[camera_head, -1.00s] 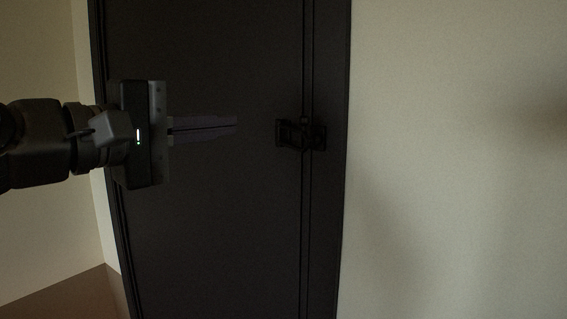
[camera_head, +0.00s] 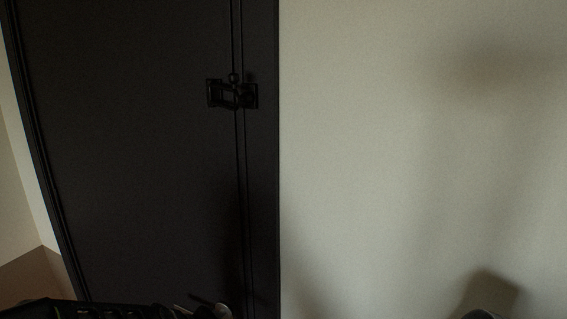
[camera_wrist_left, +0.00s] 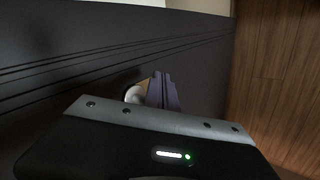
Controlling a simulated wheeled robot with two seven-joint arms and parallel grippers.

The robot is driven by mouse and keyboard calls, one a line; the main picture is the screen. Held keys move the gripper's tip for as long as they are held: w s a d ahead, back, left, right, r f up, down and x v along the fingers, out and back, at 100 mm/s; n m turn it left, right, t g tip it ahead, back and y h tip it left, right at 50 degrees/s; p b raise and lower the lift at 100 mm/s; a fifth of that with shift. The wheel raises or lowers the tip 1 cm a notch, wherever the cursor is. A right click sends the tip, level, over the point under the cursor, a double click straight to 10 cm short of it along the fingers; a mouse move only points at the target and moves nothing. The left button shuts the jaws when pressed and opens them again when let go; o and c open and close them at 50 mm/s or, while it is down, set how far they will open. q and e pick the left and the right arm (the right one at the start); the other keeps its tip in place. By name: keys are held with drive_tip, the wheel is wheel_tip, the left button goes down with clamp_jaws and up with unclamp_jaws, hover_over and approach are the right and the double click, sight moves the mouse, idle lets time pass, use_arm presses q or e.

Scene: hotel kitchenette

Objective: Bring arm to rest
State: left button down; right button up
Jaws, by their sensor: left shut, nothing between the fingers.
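My left gripper (camera_wrist_left: 162,78) shows in the left wrist view, with its two narrow fingers together and nothing between them. The dark door (camera_wrist_left: 75,55) is behind it in that view; whether the fingertips touch anything is not clear. A black latch (camera_head: 232,94) sits across the seam between door and frame, apart from my arm. My right gripper is in neither view.
A plain pale wall (camera_head: 400,150) fills the right of the head view. A pale wall strip stands left of the door. In the left wrist view a wooden floor (camera_wrist_left: 280,80) lies to the right. A small pale round object (camera_wrist_left: 135,94) shows beside the fingers.

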use_arm(q)
drive_tip(key=s+d+f+m+g, duration=0.25)
drive_tip(key=s+f, duration=0.55)
drive_tip(key=f, duration=0.5)
drive_tip(key=s+d+f+m+g, duration=0.2)
drive_tip(key=s+f, duration=0.5)
drive_tip(key=s, duration=0.4)
drive_tip(key=s+d+f+m+g, duration=0.2)
drive_tip(key=s+f, duration=0.4)
drive_tip(key=s, duration=0.5)
drive_tip(key=shift+s+d+f, duration=0.15)
drive_tip(key=shift+d+f, duration=0.2)
drive_tip(key=shift+d, duration=0.35)
drive_tip(key=shift+a, duration=0.1)
